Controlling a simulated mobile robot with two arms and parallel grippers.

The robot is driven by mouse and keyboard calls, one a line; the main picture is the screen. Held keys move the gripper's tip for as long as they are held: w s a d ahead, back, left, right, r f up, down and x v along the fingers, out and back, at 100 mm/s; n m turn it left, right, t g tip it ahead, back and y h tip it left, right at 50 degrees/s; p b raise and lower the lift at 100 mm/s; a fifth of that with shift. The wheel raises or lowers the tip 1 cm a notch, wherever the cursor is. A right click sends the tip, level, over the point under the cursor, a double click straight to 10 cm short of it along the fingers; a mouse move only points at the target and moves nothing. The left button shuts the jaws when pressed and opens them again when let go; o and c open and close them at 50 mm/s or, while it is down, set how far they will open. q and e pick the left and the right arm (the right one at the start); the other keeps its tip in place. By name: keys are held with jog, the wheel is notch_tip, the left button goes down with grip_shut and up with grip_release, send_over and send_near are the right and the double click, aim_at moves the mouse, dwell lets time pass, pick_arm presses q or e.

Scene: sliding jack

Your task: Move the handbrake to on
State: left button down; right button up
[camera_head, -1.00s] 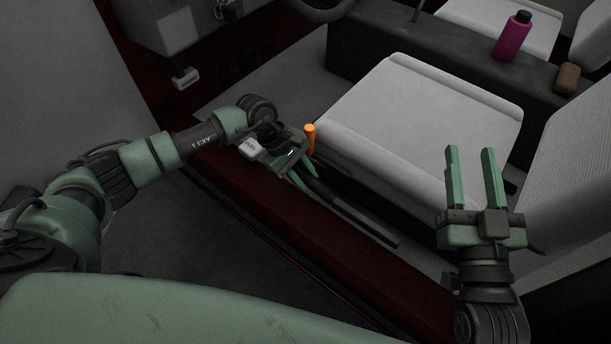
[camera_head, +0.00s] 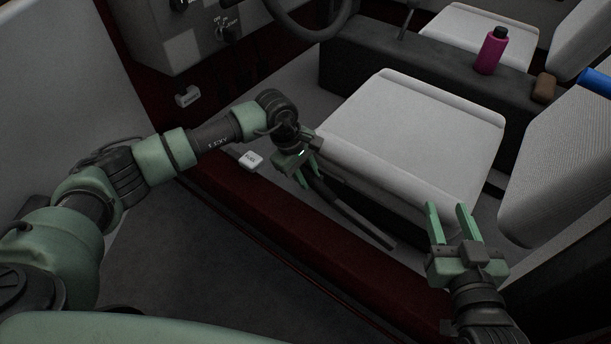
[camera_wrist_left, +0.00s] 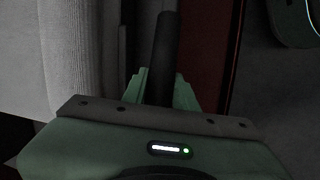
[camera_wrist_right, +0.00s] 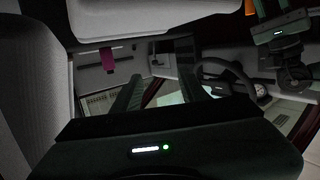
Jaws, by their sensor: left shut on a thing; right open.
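The handbrake (camera_head: 352,220) is a dark lever low between the seat and the dark red door sill. Its dark shaft also shows in the left wrist view (camera_wrist_left: 165,55), running between the fingers. My left gripper (camera_head: 309,174) is shut around it near its front end. An orange piece (camera_wrist_right: 250,7) shows near my left gripper in the right wrist view; it is hidden in the head view. My right gripper (camera_head: 447,212) is open and empty, in front of the seat's near right part.
The pale seat (camera_head: 410,130) lies just beyond the lever. The dark red sill (camera_head: 290,240) runs along the near side. A white pull (camera_head: 251,160) sits left of my left gripper. A steering wheel (camera_head: 300,30) and a pink bottle (camera_head: 491,52) are further back.

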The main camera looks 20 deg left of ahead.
pick_arm(q)
jog(key=r+p, duration=0.1)
jog(key=d+r+y+p, duration=0.1)
jog(key=r, duration=0.1)
jog(key=shift+s+d, duration=0.1)
jog(key=shift+s, duration=0.1)
jog(key=shift+s+d+r+t+y+p, duration=0.15)
jog(key=shift+d+r+t+y+p, duration=0.15)
jog(key=shift+r, duration=0.25)
jog(key=shift+s+d+r+t+y+p, duration=0.1)
jog(key=shift+d+r+t+y+p, duration=0.15)
jog(key=shift+r+p, duration=0.2)
jog(key=shift+d, duration=0.1)
pick_arm(e)
jog(key=s+d+f+g+h, duration=0.3)
jog(key=s+d+f+g, duration=0.2)
jog(key=s+f+g, duration=0.5)
jog(key=s+f, duration=0.2)
jog(key=s, duration=0.1)
jog(key=shift+s+d+f+m, duration=0.2)
jog(key=shift+s+f+m, duration=0.1)
jog(key=shift+f, duration=0.1)
pick_arm(q)
jog(key=c, duration=1.1)
grip_release()
jog(key=shift+r, duration=0.1)
